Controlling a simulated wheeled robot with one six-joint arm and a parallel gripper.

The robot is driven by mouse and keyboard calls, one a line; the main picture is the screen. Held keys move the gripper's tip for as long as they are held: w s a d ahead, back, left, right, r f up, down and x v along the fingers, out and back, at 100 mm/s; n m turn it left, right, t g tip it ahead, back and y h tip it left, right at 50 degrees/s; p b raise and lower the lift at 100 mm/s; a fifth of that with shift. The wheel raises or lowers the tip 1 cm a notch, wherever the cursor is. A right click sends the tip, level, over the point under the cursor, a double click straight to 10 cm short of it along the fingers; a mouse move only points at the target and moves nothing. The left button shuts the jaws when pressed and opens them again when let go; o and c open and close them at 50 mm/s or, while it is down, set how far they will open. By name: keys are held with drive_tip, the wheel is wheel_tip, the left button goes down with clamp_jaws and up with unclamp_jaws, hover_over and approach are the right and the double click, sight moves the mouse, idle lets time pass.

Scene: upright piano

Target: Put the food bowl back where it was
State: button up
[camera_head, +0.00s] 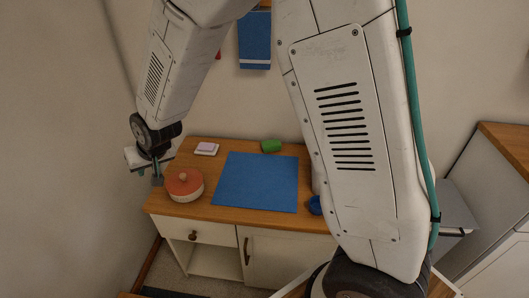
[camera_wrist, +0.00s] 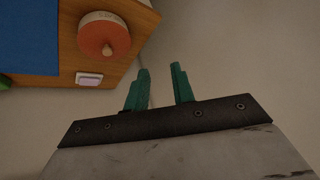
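A small blue rounded object (camera_head: 315,205) sits on the cabinet's right part, partly hidden by my arm; it may be the food bowl, but I cannot tell. A round, pale container with an orange-red lid and knob (camera_head: 184,185) stands at the left of the top. It also shows in the wrist view (camera_wrist: 92,40), with lettering on its side. My gripper (camera_head: 151,174) is in the air beside the cabinet's left edge, left of the container. In the wrist view the green fingers (camera_wrist: 160,70) are apart with nothing between them.
A blue mat (camera_head: 256,182) covers the middle of the wooden cabinet top (camera_head: 225,218). A pink-and-white block (camera_head: 206,149) and a green item (camera_head: 271,146) lie near the wall. A blue item (camera_head: 254,40) hangs on the wall. Another wooden-topped unit (camera_head: 510,143) stands at right.

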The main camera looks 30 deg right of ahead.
drive_tip(key=s+d+r, duration=0.5)
drive_tip(key=d+r, duration=0.2)
drive_tip(key=s+d+r+g+h, duration=0.1)
drive_tip(key=s+d+r, duration=0.2)
drive_tip(key=s, duration=0.6)
drive_tip(key=s+d+r+g, duration=0.2)
drive_tip(key=s+d+r, duration=0.2)
drive_tip(key=s+d, duration=0.3)
drive_tip(key=s+d+r+m+g+h, duration=0.1)
drive_tip(key=s+d+r, duration=0.2)
drive_tip(key=s, duration=1)
drive_tip(key=d, duration=0.2)
drive_tip(key=shift+d+r+g+h, duration=0.25)
drive_tip(key=shift+d+g+h, duration=0.05)
drive_tip(key=shift+d+g, duration=0.1)
